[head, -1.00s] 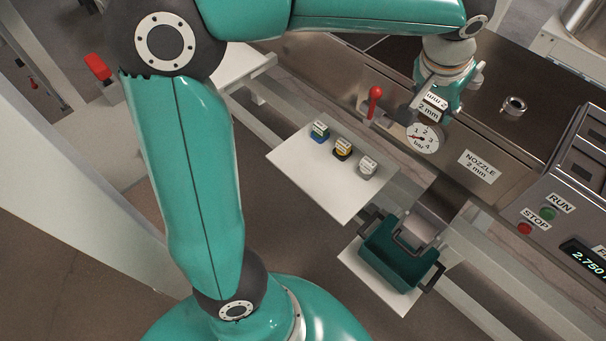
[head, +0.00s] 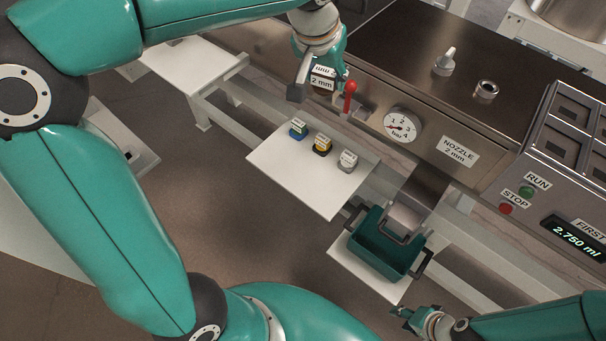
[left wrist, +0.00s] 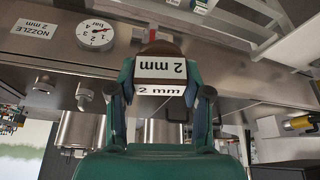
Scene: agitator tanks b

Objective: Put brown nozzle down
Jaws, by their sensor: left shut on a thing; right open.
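The brown nozzle with white "2 mm" labels (left wrist: 160,48) is held in my left gripper (left wrist: 160,92), between its two fingers in the left wrist view. In the head view the nozzle (head: 322,84) is partly hidden by the left gripper (head: 318,72), which hangs near the machine's front edge, left of the red lever. My right gripper (head: 404,314) is open and empty at the bottom, below the teal bin. A white shelf (head: 300,180) holds a blue piece (head: 298,129), a yellow-and-black piece (head: 322,144) and a grey piece (head: 348,160) in a row.
The red lever (head: 349,98) and gauge (head: 402,124) are on the machine front. A grey knob (head: 445,62) and metal ring (head: 486,90) are on its dark top. The teal bin (head: 385,245) stands lower right. The white shelf's front part is bare.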

